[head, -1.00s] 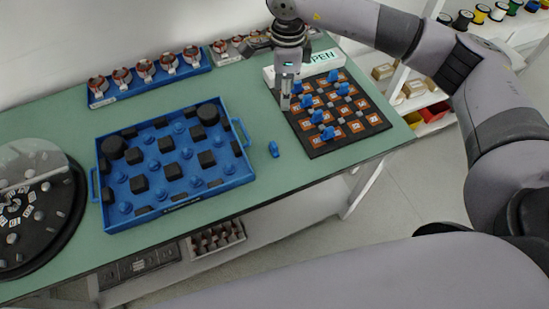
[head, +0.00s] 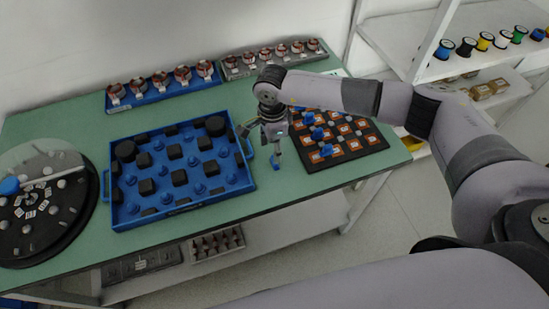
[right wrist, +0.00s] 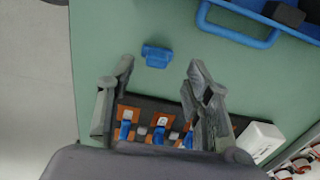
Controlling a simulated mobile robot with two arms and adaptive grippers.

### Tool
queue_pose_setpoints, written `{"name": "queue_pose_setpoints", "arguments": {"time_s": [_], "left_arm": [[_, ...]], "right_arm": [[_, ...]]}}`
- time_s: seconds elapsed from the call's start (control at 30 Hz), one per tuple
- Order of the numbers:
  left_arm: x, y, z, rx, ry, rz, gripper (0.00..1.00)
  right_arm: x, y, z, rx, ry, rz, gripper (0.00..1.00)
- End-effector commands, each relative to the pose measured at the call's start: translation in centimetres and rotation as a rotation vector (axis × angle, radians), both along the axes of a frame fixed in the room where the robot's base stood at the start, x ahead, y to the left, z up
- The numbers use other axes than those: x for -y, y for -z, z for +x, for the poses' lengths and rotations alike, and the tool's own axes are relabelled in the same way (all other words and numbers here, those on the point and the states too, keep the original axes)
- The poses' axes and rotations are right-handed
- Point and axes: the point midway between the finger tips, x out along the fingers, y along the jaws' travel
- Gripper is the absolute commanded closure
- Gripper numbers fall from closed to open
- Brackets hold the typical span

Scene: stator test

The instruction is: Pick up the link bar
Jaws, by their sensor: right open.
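A small blue piece, which looks like the link bar (head: 276,161), lies alone on the green table between the blue tray and the dark board. In the right wrist view, the link bar (right wrist: 157,56) lies just beyond the fingertips, roughly centred between them. My right gripper (head: 262,139) is open and empty above the table near the tray's right side; its spread fingers also show in the right wrist view (right wrist: 160,76). In the head view its fingers are close to the link bar and partly overlap its top. My left gripper is not in view.
The blue tray (head: 190,206) with blue and black parts stands to the left. The dark board (head: 352,154) with orange squares and blue pieces is to the right. A round dark disc (head: 66,232) sits far left. Stator racks (head: 166,98) line the back.

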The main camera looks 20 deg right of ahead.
Motion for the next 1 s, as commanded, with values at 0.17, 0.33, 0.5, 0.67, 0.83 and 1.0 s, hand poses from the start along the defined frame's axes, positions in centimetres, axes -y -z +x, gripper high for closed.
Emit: {"name": "queue_pose_setpoints", "arguments": {"time_s": [0.17,0.33,0.5,0.67,0.83,1.0], "left_arm": [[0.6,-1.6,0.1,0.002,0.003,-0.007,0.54],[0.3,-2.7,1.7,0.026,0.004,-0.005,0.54],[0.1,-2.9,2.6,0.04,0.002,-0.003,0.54],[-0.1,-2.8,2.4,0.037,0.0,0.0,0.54],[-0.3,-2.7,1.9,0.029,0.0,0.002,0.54],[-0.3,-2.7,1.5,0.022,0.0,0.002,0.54]], "right_arm": [[0.3,1.5,-0.4,-0.005,0.001,-0.002,0.53],[0.4,4.2,-0.4,-0.004,0.002,-0.001,0.53],[0.5,5.3,-0.3,-0.001,0.001,-0.001,0.53],[0.5,5.3,-0.3,0.0,0.001,-0.001,0.53],[0.5,5.3,-0.3,0.0,0.001,-0.001,0.63],[0.5,5.3,-0.3,-0.001,0.002,-0.001,0.75]]}}
